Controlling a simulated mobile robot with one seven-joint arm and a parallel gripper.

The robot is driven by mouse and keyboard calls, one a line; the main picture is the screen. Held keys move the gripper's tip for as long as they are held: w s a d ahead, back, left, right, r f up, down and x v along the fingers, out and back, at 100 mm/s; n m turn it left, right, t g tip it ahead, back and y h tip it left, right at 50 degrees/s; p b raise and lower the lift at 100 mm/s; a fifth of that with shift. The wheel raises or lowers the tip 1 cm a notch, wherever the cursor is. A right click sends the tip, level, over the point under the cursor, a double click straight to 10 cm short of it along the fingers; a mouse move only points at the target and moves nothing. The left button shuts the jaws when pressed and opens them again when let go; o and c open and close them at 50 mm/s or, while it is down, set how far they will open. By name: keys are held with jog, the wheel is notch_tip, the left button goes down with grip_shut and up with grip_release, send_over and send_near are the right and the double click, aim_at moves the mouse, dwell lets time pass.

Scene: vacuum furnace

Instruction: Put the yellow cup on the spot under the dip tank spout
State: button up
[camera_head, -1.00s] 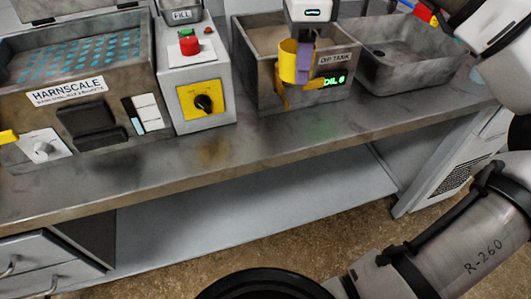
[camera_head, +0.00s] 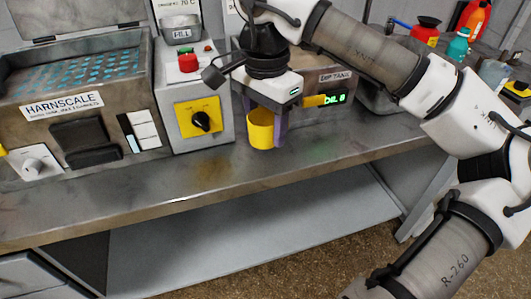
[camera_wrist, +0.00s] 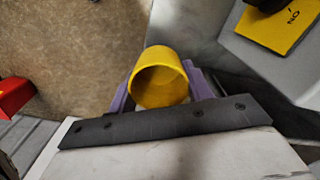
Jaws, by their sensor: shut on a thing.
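My gripper (camera_head: 266,128) is shut on the yellow cup (camera_head: 261,130) and holds it in front of the dip tank (camera_head: 337,77). The cup looks upright, just above or at the bench top; I cannot tell whether it touches. In the wrist view, the cup (camera_wrist: 160,80) sits between my two purple fingers, its open mouth visible. A yellow-orange fitting (camera_head: 316,100) shows on the tank front, right of the cup. My wrist hides much of the tank, and the spot under the spout is not clearly visible.
The control box (camera_head: 193,100) with a red button and a yellow switch plate stands left of the cup. The Harnscale bath (camera_head: 65,107) is farther left. Bottles (camera_head: 458,45) stand at the back right. The bench front strip (camera_head: 220,175) is clear.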

aim_at(266, 166)
notch_tip(266, 166, down, 7)
jog(key=shift+f, duration=0.15)
dwell(0.4)
jog(key=shift+f, duration=0.1)
jog(key=o, duration=1.1)
